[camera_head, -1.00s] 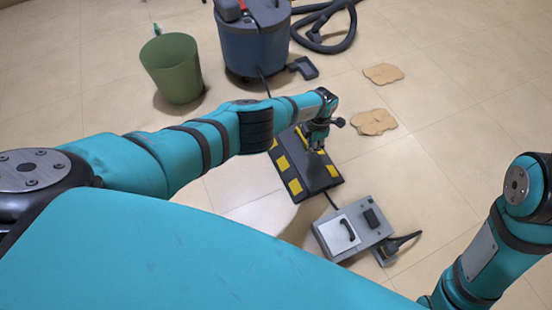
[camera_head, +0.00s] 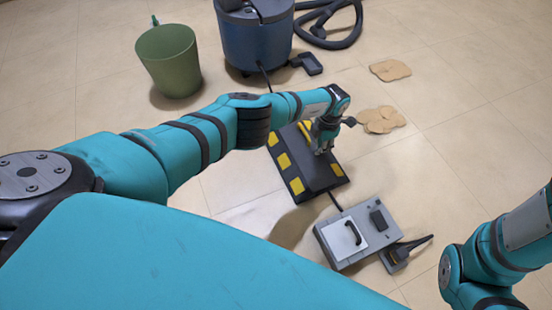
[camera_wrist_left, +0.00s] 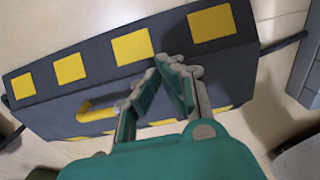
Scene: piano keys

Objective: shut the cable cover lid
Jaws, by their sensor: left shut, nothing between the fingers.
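The cable cover (camera_head: 283,160) is a dark strip with yellow patches on the floor, with a cable at its end. Its dark lid (camera_head: 319,178) lies along the middle; I cannot tell whether it is fully down. In the left wrist view the cover (camera_wrist_left: 90,74) runs across the picture, with a yellow handle (camera_wrist_left: 97,110) on it. My left gripper (camera_head: 322,150) points down over the lid, shut and empty. In the wrist view its fingertips (camera_wrist_left: 160,68) meet over the dark surface; contact is unclear. My right gripper is out of view.
A grey box (camera_head: 330,237) with a black handle stands near the cover's lower end, with a plug (camera_head: 398,255) beside it. A blue vacuum (camera_head: 250,45), a green bin (camera_head: 169,62) and tan flat pieces (camera_head: 381,120) are further back. Open floor lies to the right.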

